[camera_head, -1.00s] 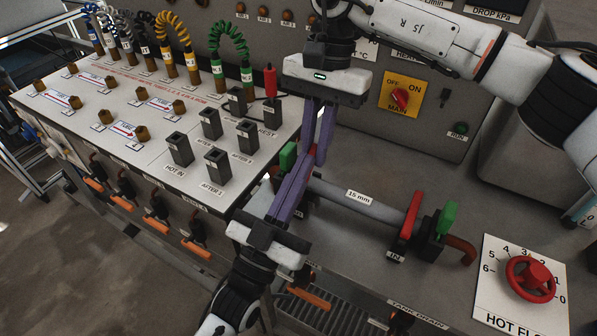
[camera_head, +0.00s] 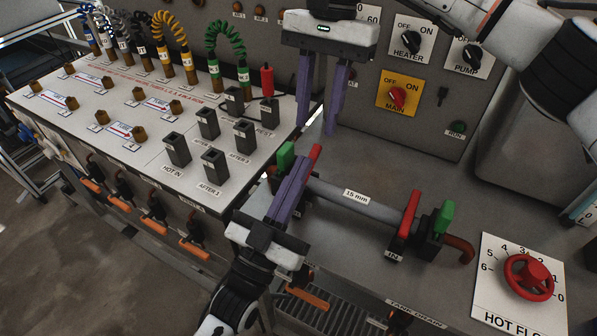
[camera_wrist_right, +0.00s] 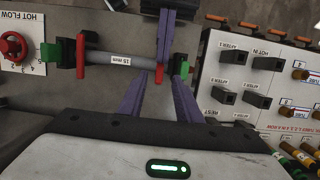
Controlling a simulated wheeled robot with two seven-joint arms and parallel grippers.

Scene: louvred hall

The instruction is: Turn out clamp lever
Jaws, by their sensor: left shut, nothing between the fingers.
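A grey pipe (camera_head: 365,205) labelled 15 mm lies between two end clamps. The far-left clamp has a red lever (camera_head: 315,153) and a green block (camera_head: 286,157); the lever also shows in the right wrist view (camera_wrist_right: 159,73). The clamp marked IN has an upright red lever (camera_head: 409,215) and a green block (camera_head: 445,217). My left gripper (camera_head: 301,163) is shut and empty, its purple fingers beside the far-left red lever and partly covering that clamp. I cannot tell whether they touch. My right gripper (camera_head: 319,130) is open and empty, above and behind that clamp.
A sloping panel (camera_head: 80,135) with black sockets and brass fittings stands to the left. A red hot-flow handwheel (camera_head: 528,277) is at the right. A control cabinet with a yellow MAIN switch (camera_head: 398,95) stands behind. The bench between pipe and cabinet is clear.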

